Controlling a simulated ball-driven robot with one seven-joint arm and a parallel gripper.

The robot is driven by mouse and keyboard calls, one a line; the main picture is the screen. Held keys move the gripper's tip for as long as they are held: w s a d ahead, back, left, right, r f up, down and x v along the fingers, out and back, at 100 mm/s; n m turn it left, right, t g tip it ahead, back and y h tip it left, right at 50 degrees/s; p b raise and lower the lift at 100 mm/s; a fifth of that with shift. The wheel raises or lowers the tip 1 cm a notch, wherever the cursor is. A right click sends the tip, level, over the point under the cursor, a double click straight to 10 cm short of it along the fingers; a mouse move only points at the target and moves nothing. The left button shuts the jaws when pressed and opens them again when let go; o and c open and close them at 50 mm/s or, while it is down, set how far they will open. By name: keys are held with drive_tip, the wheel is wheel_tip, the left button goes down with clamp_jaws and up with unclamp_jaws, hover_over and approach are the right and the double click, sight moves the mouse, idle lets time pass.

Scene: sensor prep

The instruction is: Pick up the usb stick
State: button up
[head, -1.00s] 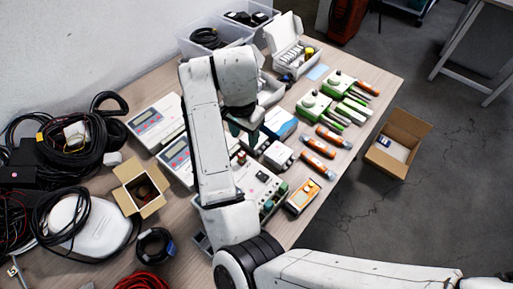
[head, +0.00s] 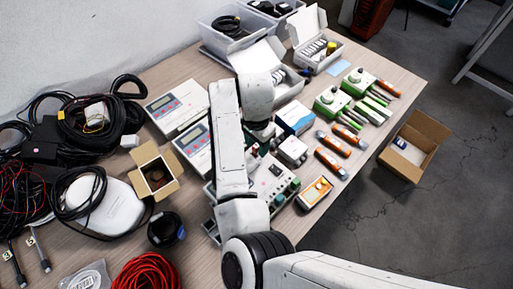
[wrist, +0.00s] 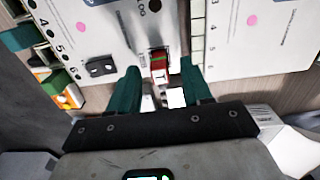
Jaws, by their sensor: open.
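A small red stick-shaped object (wrist: 160,68), which looks like the usb stick, shows in the wrist view between my fingers, near the edge of a white device. Small white pieces (wrist: 176,97) lie close to it, and I cannot tell whether they belong to it. My gripper (wrist: 162,90) is open, with one teal finger on each side of the red object and a gap to both. I cannot tell its height above the table. In the head view my arm hides most of the gripper and the usb stick cannot be made out.
White instrument boxes (head: 184,101) and a control box with knobs (head: 270,178) crowd the table around my arm. Orange handheld tools (head: 331,162) and green devices (head: 332,101) lie to the right. Black cables (head: 92,125) fill the left. An open cardboard box (head: 153,173) stands left of my arm.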

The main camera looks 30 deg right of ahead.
drive_tip(key=shift+f, duration=0.75)
drive_tip(key=shift+c, duration=0.3)
clamp_jaws()
